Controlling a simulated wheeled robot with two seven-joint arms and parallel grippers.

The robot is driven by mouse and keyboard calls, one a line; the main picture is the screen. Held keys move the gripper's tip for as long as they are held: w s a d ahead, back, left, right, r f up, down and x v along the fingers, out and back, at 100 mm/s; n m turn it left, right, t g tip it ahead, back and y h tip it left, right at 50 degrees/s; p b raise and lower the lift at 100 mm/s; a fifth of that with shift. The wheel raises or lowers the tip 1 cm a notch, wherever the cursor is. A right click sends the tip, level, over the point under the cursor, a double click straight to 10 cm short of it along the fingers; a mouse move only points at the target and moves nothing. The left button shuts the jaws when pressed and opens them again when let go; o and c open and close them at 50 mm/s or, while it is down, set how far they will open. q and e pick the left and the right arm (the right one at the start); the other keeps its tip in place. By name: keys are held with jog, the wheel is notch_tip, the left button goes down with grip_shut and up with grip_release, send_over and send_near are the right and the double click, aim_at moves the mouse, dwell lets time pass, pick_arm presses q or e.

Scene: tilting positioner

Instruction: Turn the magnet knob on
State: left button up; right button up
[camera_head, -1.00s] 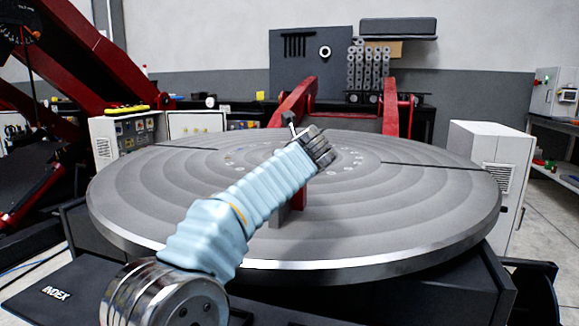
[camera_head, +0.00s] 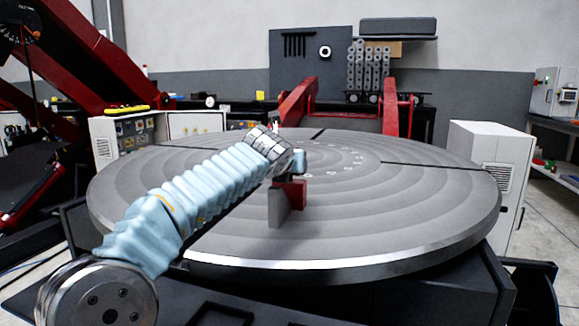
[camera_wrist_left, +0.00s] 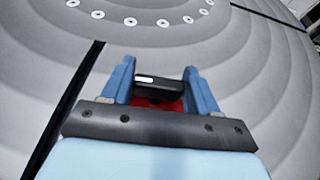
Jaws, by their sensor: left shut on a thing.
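The magnet is a red block (camera_head: 292,192) with a grey plate (camera_head: 277,208) on its near side, standing upright on the round turntable (camera_head: 400,225) near its centre. In the left wrist view its knob (camera_wrist_left: 160,88) is a dark bar with a white mark at its left end. My left gripper (camera_head: 300,163) is at the top of the magnet. In the left wrist view its two blue fingers (camera_wrist_left: 157,86) are shut on the knob, one at each end. Part of the red body (camera_wrist_left: 160,104) shows below the knob. My right gripper is in neither view.
The grey ringed turntable has dark radial slots and a ring of small pale holes. A white cabinet (camera_head: 490,170) stands behind its right side. Red machine arms (camera_head: 85,65) rise at the left. The turntable's right half is clear.

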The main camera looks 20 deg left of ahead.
pick_arm(q)
jog(key=shift+m+h, duration=0.5)
jog(key=shift+h, duration=0.4)
jog(key=o, duration=1)
jog(key=b+v, duration=0.1)
jog(key=v, duration=1.2)
jog(key=shift+s+r, duration=0.15)
jog(key=shift+s, duration=0.2)
